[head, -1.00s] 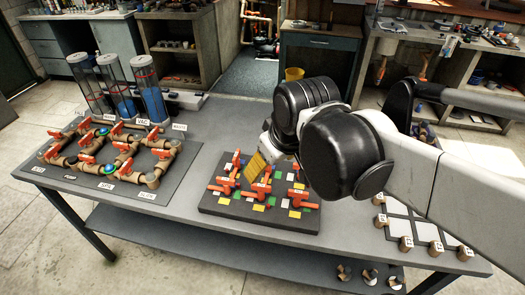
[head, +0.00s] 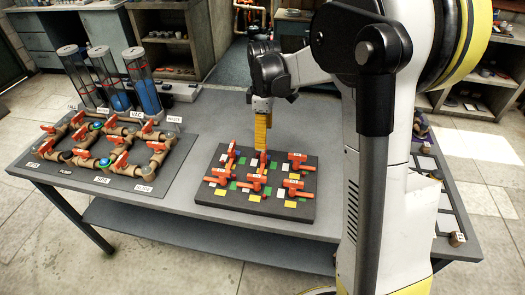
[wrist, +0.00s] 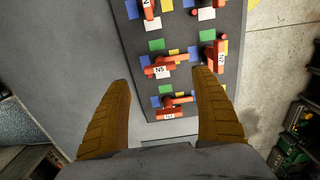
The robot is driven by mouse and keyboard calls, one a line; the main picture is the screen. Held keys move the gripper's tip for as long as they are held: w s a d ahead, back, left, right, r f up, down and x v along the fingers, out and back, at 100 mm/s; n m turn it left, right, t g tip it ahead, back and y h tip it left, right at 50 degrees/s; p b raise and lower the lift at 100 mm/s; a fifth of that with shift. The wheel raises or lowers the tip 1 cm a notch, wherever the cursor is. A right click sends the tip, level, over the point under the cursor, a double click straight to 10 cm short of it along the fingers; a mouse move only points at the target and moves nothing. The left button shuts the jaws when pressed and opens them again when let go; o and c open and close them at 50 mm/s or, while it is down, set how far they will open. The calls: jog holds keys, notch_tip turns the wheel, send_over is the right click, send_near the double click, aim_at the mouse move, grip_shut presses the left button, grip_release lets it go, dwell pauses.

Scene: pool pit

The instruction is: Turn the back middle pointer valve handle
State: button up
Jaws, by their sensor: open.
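A dark board (head: 208,196) on the table carries orange pointer valve handles in two rows among coloured squares. The back middle handle (head: 263,159) shows only in part, just below the yellow fingers of my gripper (head: 262,146). In the wrist view my gripper (wrist: 165,100) has its two fingers wide apart with nothing between them but the view of the board. Ahead of the fingers lie a handle labelled N5 (wrist: 157,71), one labelled N2 (wrist: 220,56), and another (wrist: 170,110) between the fingertips. I cannot tell contact or which of these is the back middle one.
Left of the board stands a pipe panel (head: 140,189) with red valve handles and clear tubes (head: 147,84) behind it. The grey table (head: 190,130) is bare behind the board and in the gap to the panel.

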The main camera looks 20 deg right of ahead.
notch_tip(320, 180, down, 7)
jog(key=shift+f+b, duration=0.15)
jog(key=shift+b, duration=0.9)
jog(key=c, duration=1.2)
